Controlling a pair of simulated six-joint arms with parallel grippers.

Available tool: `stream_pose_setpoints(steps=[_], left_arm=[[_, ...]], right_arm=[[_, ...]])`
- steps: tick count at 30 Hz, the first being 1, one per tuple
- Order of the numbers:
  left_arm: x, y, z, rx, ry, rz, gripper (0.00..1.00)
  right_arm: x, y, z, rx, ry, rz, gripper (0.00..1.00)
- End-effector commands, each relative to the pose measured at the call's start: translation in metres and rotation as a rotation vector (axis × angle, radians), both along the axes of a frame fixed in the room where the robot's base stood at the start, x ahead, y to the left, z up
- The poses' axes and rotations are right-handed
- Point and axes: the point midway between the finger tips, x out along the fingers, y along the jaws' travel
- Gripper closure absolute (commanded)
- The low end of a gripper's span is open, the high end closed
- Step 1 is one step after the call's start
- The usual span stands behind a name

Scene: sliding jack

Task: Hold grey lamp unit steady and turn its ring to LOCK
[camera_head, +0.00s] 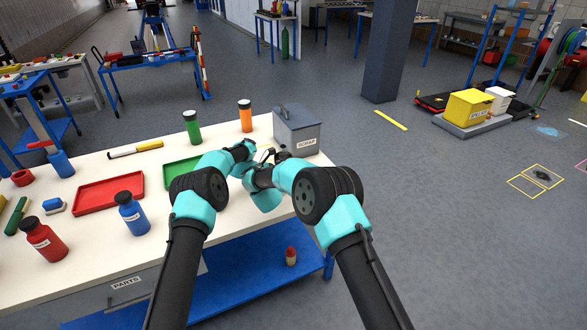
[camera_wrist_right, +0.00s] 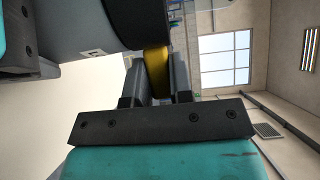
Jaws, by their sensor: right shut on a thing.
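The grey lamp unit (camera_wrist_right: 95,28) fills the upper left of the right wrist view, with a dark band at its end and a small white label on its side. A yellow piece (camera_wrist_right: 156,70) sticks out from beside the dark band. My right gripper (camera_wrist_right: 160,82) is shut on this yellow piece, one finger on each side. A teal and dark part of my left gripper (camera_wrist_right: 15,45) shows beside the lamp unit at the left edge; its fingertips are hidden. In the head view both grippers meet over the table's right end, and my arms mostly hide the lamp unit.
A grey SCRAP bin (camera_head: 297,130) stands right behind the grippers. An orange bottle (camera_head: 245,115), a green bottle (camera_head: 191,126) and a green tray (camera_head: 180,173) are close by.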

Motion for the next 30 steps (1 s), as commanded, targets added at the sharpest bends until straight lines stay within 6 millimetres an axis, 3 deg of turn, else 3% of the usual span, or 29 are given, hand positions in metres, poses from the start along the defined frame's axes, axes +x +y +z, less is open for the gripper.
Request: stream_pose_setpoints(steps=[5, 6, 13, 23, 30], left_arm=[[0.000, -0.001, 0.000, 0.000, 0.000, -0.001, 0.46], [0.000, -0.001, 0.000, 0.000, 0.000, -0.001, 0.46], [0.000, 0.000, 0.000, 0.000, 0.000, 0.000, 0.46], [0.000, 0.000, 0.000, 0.000, 0.001, 0.000, 0.46], [0.000, 0.000, 0.000, 0.000, 0.001, 0.000, 0.46]], right_arm=[[0.000, 0.000, 0.000, 0.000, 0.000, 0.002, 1.00], [0.000, 0.001, 0.000, 0.000, 0.000, 0.002, 0.76], [0.000, 0.000, 0.000, 0.000, 0.000, 0.003, 0.54], [-0.003, 0.002, 0.000, -0.001, 0.000, 0.003, 0.53], [-0.026, 0.012, 0.001, -0.001, 0.000, 0.005, 0.53]])
